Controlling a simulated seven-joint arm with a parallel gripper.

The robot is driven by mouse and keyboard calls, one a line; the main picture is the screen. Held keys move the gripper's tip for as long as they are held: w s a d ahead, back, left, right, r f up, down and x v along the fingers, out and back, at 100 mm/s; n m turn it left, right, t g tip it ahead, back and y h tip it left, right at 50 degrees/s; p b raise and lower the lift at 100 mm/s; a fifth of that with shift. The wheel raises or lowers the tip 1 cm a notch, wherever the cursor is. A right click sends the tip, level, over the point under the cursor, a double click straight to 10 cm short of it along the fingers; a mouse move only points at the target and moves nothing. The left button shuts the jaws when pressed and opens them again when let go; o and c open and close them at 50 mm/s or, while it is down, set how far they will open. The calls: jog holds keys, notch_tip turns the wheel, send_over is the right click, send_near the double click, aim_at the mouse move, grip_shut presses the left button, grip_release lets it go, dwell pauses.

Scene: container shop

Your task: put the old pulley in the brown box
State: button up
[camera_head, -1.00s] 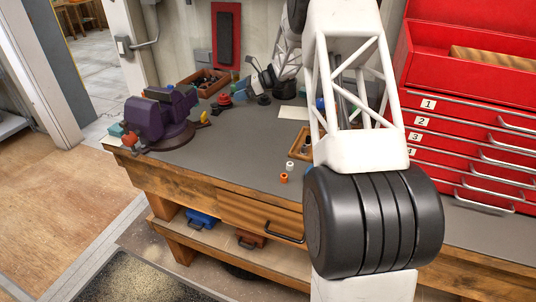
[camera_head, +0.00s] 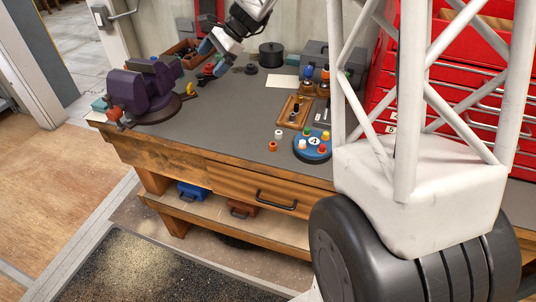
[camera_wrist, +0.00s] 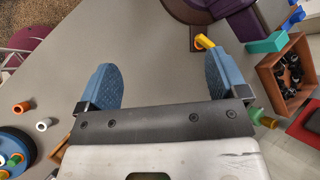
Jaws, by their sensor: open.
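My gripper (camera_head: 213,58) is open above the back of the bench, its blue fingers apart. In the wrist view, only bare grey bench shows between my fingers (camera_wrist: 160,82). A brown open-topped box (camera_head: 182,50) with dark items inside stands at the back left. It also shows at the right of the wrist view (camera_wrist: 263,72). I cannot make out the old pulley for certain. A small dark round piece (camera_head: 250,69) lies right of my gripper, and red pieces (camera_head: 208,71) lie just below it in the head view; either is too small to identify.
A purple vise (camera_head: 140,92) stands at the bench's left end, with a yellow piece (camera_head: 190,88) beside it. A black pot (camera_head: 271,54), a wooden tray (camera_head: 283,118) and a blue disc with coloured pegs (camera_head: 313,155) are to the right. The front left benchtop is clear.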

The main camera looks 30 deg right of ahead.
jog(key=s+a+r+n+h, duration=0.2)
jog(key=s+n, duration=0.2)
jog(key=s, duration=0.8)
jog(key=s+a+r+n+h, duration=0.2)
jog(key=s+n+h, duration=0.1)
jog(key=s, duration=0.9)
jog(key=s+f+n+h, duration=0.2)
jog(key=s+n, duration=0.1)
jog(key=s, duration=0.6)
jog(key=s+d+f+n+h, duration=0.1)
jog(key=s+n, duration=0.3)
jog(key=s, duration=0.6)
jog(key=shift+s+f+t+h, duration=0.25)
jog(key=shift+f+t+h, duration=0.15)
jog(key=shift+f, duration=0.1)
jog(key=c, duration=0.4)
jog(key=shift+w, duration=0.1)
